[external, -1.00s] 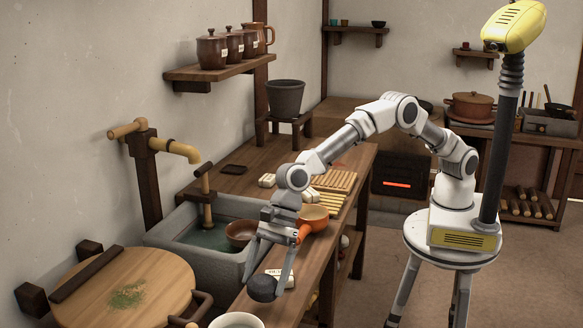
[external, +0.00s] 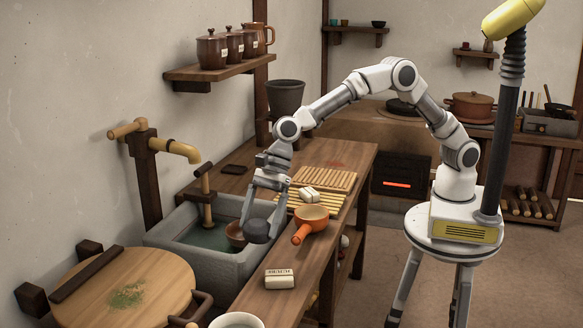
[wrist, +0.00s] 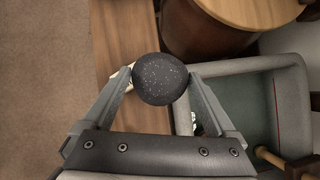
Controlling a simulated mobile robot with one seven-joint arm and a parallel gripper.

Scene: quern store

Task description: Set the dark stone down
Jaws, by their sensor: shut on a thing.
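The dark stone (external: 256,231) is a round, speckled black lump. It also shows in the wrist view (wrist: 160,79), pinched between both fingertips. My gripper (external: 260,226) is shut on it and points downward. The stone hangs by the near rim of the grey stone sink (external: 205,270), where the sink meets the wooden counter (external: 255,301). It appears held above them, but the exact height is hard to tell. It partly covers a brown bowl (external: 235,232) in the sink.
An orange-handled pan (external: 311,217) stands on the counter right of my gripper. A wooden tap (external: 206,205) rises at the sink. Counter between pan and labelled block is clear.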

